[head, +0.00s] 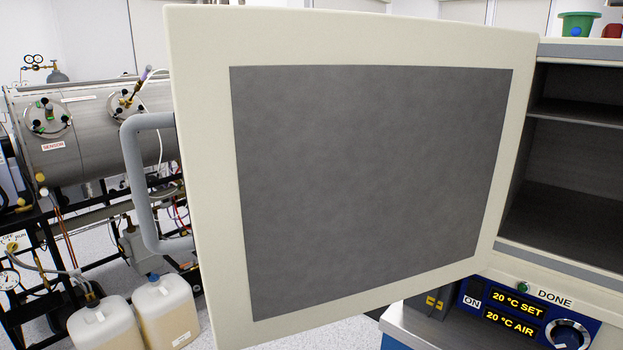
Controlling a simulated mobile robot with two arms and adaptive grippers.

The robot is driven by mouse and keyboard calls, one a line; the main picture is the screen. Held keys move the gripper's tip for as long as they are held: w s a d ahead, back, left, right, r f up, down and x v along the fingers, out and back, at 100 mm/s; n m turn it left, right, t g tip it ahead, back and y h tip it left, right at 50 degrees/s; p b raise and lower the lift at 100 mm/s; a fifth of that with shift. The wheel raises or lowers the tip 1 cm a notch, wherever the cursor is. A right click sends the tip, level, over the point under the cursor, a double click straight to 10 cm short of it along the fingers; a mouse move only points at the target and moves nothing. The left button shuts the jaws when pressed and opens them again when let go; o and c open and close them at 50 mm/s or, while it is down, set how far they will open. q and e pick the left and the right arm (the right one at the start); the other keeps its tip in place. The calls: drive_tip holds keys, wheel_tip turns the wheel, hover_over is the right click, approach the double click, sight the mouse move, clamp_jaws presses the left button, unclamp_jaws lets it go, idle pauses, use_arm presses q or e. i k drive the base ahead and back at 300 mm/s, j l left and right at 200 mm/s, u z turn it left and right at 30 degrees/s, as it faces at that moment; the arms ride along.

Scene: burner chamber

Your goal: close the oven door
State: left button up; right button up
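The oven door (200,190) stands wide open and fills the middle of the head view. It is cream with a large dark grey panel on the side facing me. Its grey bar handle (138,190) sticks out past the door's left edge, on the far side. The oven (567,190) is at the right, its dark shelved inside partly showing beyond the door's right edge. Below it is a blue control panel (515,308) with yellow readouts and a knob. Neither of my grippers shows in this view.
A steel cylindrical chamber (95,130) on a black frame stands behind the door at the left. Two plastic jugs (165,308) sit on the floor at the lower left. A green container (578,24) is on top of the oven. Pale floor shows below the door.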

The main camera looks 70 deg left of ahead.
sight(336, 165)
drive_tip(key=k+j+z, duration=0.1)
drive_tip(key=k+j, duration=0.25)
drive_tip(key=k+j+z, duration=0.1)
drive_tip(key=k+j, duration=0.2)
drive_tip(key=k, duration=0.2)
